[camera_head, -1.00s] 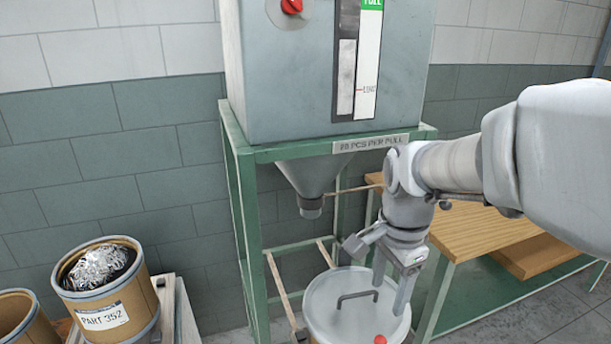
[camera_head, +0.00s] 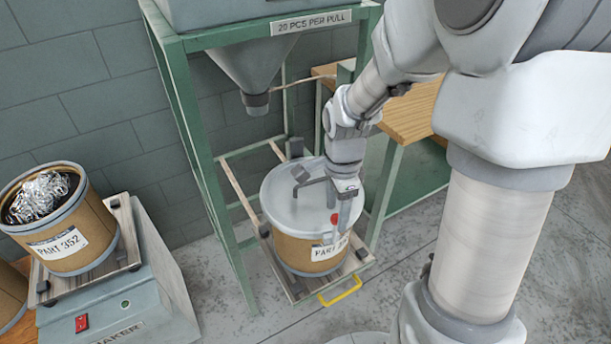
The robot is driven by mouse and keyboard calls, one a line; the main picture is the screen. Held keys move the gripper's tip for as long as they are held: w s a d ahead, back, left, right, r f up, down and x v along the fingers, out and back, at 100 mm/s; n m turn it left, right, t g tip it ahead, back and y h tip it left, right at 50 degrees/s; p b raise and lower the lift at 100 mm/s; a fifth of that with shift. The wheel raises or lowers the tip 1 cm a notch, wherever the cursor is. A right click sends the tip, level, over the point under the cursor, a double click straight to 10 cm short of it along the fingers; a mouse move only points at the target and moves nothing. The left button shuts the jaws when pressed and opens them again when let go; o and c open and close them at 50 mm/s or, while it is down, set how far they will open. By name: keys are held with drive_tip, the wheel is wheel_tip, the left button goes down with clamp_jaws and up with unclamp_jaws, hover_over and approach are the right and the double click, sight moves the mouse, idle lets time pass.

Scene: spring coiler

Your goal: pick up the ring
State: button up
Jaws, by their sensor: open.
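A fibre drum (camera_head: 290,250) labelled PART stands under the hopper, with a grey lid (camera_head: 285,205) and a bar handle on top. A grey band runs around the lid's edge, with a red knob (camera_head: 335,218) at its front right. This band may be the ring; no separate loose ring is clearly visible. My gripper (camera_head: 339,212) is open and points down over the right side of the lid, close to the red knob. I cannot tell whether its fingers touch the lid or band. My gripper hides part of the lid's right side.
The green frame (camera_head: 185,130) and hopper (camera_head: 250,70) stand over the drum's rear left. An open PART 352 drum (camera_head: 70,245) of metal pieces sits left. A wooden bench (camera_head: 415,110) is at right.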

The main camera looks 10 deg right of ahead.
drive_tip(key=shift+s+f+b, duration=0.1)
drive_tip(key=shift+f+b, duration=0.3)
drive_tip(key=shift+f, duration=2.3)
clamp_jaws()
